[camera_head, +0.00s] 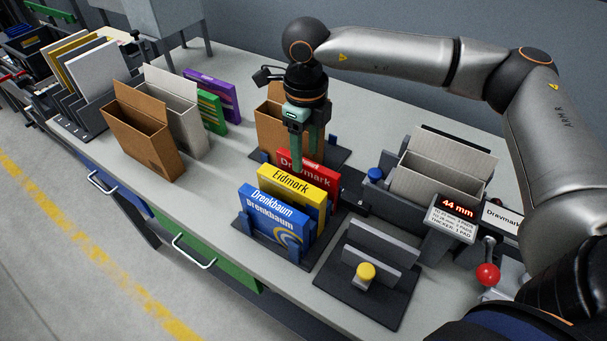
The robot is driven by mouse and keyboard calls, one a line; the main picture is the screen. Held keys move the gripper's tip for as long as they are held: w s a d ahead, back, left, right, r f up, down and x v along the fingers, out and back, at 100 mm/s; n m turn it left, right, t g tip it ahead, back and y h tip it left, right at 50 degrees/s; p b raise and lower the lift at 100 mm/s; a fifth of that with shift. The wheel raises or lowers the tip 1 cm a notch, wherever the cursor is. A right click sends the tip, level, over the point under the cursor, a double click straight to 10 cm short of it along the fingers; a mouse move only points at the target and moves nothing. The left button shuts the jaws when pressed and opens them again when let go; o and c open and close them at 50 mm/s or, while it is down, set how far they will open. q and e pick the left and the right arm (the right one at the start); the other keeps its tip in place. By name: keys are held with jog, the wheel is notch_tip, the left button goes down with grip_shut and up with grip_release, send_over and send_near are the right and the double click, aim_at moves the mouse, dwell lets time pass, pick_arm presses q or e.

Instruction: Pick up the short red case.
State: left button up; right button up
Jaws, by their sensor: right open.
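The red case (321,181), lettered Draymark, stands upright in a dark rack behind a yellow Eidmark case (291,185) and a blue Drenkbaum case (272,218). The yellow and blue cases hide its lower part. My right gripper (307,156) points down at the red case's top edge, with its fingers apart. One finger shows in front of the red face; the other is partly hidden behind the case. I cannot tell whether the fingers touch it. My left gripper is not in view.
An open brown box (270,127) stands just behind my right gripper. A grey open carton (445,165) sits in a fixture at right, near a 44 mm display (457,204) and a red-knobbed lever (488,274).

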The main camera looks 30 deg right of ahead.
aim_at(306, 163)
notch_tip(306, 163, down, 4)
jog(key=shift+s, duration=0.1)
jog(key=f, duration=0.2)
jog(key=f+p, duration=0.1)
jog(key=f, duration=0.1)
jog(key=shift+d+f+p, duration=0.2)
jog(key=shift+f+p, duration=0.1)
jog(key=shift+f, duration=0.5)
grip_shut()
